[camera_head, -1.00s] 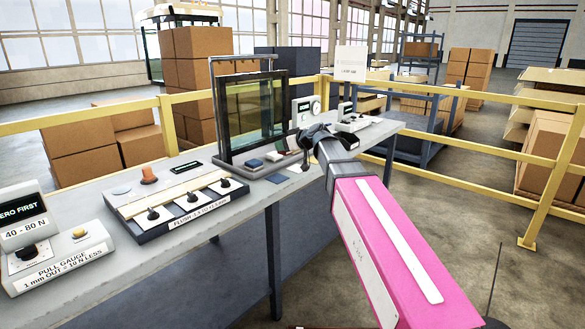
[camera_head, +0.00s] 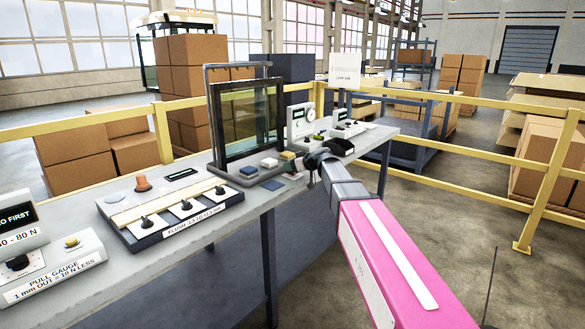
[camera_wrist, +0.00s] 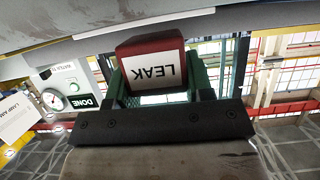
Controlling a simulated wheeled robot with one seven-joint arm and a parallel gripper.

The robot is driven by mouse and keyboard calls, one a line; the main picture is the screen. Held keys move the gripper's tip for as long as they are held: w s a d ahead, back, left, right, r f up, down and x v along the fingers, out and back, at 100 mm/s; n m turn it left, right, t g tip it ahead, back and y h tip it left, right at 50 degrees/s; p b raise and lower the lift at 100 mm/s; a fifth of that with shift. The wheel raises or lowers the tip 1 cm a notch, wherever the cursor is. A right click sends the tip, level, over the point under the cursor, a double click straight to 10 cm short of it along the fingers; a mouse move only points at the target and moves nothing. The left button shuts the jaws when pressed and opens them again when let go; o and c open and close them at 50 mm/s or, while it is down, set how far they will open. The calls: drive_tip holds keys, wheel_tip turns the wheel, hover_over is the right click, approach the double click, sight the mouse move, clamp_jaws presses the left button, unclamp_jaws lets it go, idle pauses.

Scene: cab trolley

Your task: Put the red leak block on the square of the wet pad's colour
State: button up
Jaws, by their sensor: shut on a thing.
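The red LEAK block (camera_wrist: 155,68) has a white label and sits between the two fingers of my gripper (camera_wrist: 156,85) in the wrist view, where its label reads upside down. In the head view my gripper (camera_head: 310,166) is at the table's front edge, right of the small pads; the block cannot be made out there. By the glass panel's foot are a blue pad (camera_head: 249,170), a pale pad (camera_head: 268,163) and a yellow pad (camera_head: 287,156). A dark blue square (camera_head: 272,185) lies in front of them. I cannot tell which pad is wet.
The framed glass panel (camera_head: 247,118) stands behind the pads. A dial box (camera_head: 301,121) and a switch box (camera_head: 347,129) are farther right. The flush switch panel (camera_head: 168,213) and pull gauge (camera_head: 62,265) are left. A yellow rail (camera_head: 450,142) runs behind the table.

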drive_tip(key=shift+f, duration=0.35)
drive_tip(key=shift+f, duration=0.1)
drive_tip(key=o, duration=0.9)
drive_tip(key=shift+o, duration=0.2)
